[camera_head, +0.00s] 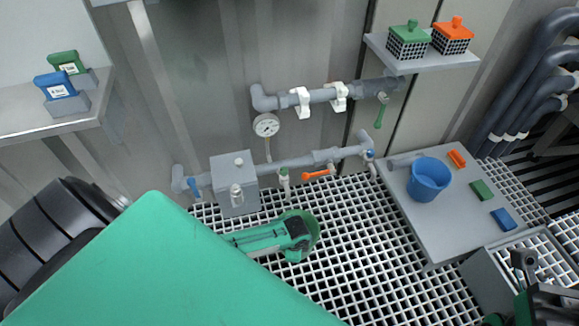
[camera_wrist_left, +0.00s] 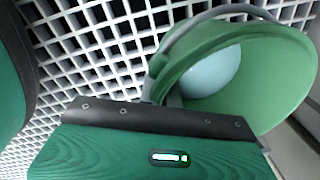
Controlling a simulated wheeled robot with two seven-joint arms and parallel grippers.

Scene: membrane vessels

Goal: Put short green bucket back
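The green bucket (camera_head: 314,232) shows partly behind my left gripper (camera_head: 300,238) in the head view, over the floor grating. In the left wrist view the green bucket (camera_wrist_left: 285,80) is close by at upper right, tilted, with its mouth in view. A grey curved handle (camera_wrist_left: 200,22) arcs over it, and a pale blue round surface shows inside. The bucket is right at my left gripper, but the fingertips are hidden, so I cannot tell whether they grip it. My right gripper (camera_head: 530,275) is at the lower right, partly cut off, its fingers unclear.
A blue bucket (camera_head: 429,179) stands on the grey table (camera_head: 440,225) at right, beside orange, green and blue blocks. Pipes with a gauge (camera_head: 266,125) and valves run along the wall. A shelf (camera_head: 425,64) holds green-topped and orange-topped baskets. Open grating lies between.

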